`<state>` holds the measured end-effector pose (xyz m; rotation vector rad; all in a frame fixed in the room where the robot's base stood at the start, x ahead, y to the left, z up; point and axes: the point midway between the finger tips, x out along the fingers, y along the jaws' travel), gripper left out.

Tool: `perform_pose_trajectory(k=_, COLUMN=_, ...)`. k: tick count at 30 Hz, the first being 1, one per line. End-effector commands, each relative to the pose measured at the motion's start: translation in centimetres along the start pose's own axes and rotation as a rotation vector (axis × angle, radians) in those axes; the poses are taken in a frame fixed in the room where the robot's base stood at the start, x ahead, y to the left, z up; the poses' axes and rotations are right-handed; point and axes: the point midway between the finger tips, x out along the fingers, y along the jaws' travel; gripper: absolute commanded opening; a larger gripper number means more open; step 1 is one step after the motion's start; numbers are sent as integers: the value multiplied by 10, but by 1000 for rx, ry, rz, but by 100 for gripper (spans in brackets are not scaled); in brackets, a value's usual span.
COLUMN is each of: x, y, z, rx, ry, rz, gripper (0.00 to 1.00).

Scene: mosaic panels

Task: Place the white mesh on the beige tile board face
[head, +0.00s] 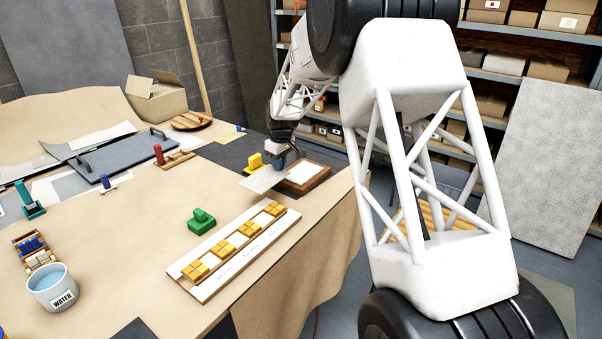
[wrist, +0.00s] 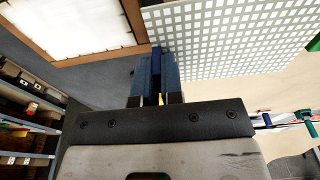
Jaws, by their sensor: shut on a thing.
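The white mesh (head: 265,179), a thin sheet with a grid of square holes, hangs roughly level under my gripper (head: 281,164). It fills the upper right of the wrist view (wrist: 228,40). My gripper (wrist: 156,62) is shut, with a dark blue piece between its fingers at the mesh's edge; the exact grip is partly hidden. A brown wood-framed board with a pale face (head: 305,175) lies just right of the mesh; in the wrist view it is at the upper left (wrist: 68,27). I cannot tell whether it is the beige tile board.
A white strip board with yellow tile blocks (head: 238,250) lies in front. A water cup (head: 52,288) is at the front left. The table's right edge is close to the framed board.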

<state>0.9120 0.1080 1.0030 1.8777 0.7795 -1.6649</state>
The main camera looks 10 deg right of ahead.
Motion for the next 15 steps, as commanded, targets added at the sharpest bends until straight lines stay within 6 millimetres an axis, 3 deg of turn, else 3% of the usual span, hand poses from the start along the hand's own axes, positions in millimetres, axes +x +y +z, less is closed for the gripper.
perform_pose_trajectory(k=6, x=-2, y=37, z=59, rx=6, ry=-1, rz=-1, gripper=0)
perform_pose_trajectory(k=15, x=-4, y=65, z=114, rx=3, ry=0, rz=0, gripper=0)
